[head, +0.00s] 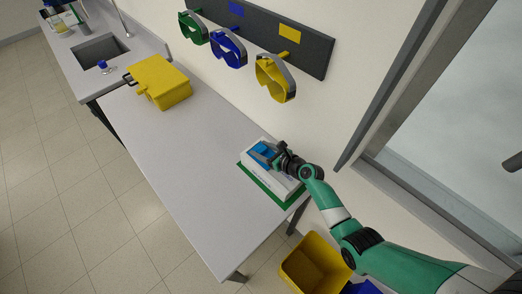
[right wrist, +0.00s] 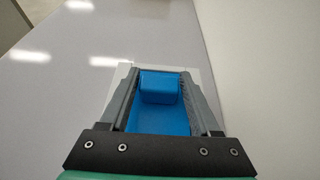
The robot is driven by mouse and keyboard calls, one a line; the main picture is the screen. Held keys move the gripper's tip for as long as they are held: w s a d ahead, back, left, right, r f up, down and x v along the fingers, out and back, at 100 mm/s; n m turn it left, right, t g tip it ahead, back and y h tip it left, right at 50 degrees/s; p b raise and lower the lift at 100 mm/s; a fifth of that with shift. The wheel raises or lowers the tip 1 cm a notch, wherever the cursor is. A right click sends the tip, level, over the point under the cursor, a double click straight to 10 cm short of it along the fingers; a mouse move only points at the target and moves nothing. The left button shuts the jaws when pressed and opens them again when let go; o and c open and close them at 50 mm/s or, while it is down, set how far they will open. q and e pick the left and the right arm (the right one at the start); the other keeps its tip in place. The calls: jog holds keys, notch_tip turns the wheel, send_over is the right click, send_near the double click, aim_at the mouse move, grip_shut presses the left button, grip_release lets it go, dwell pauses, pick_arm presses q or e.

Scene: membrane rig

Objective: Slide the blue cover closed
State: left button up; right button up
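The blue cover (head: 262,154) lies on top of a white device (head: 256,165) at the near right end of the bench. In the right wrist view the blue cover (right wrist: 160,122) carries a raised blue block (right wrist: 160,84). My right gripper (head: 276,156) reaches over the device from the right. Its fingers (right wrist: 160,92) stand on both sides of the raised block, which fills the space between them and appears to touch both. Parts of the device under the gripper are hidden. My left gripper is not in view.
The device rests on a green base (head: 279,201). A yellow box (head: 165,85) stands farther along the grey bench (head: 185,150), with clear top between. Goggles (head: 228,48) hang on the wall rack. A yellow bin (head: 309,266) stands below the bench's near end.

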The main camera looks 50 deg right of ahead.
jog(key=shift+o, duration=1.3)
jog(key=shift+s+r, duration=0.1)
jog(key=p+v, duration=0.4)
jog(key=v, duration=0.6)
jog(key=shift+s+r+p, duration=0.1)
jog(key=shift+s+p, duration=0.25)
jog(key=shift+s, duration=0.05)
jog(key=shift+s+r, duration=0.1)
jog(key=shift+s, duration=0.2)
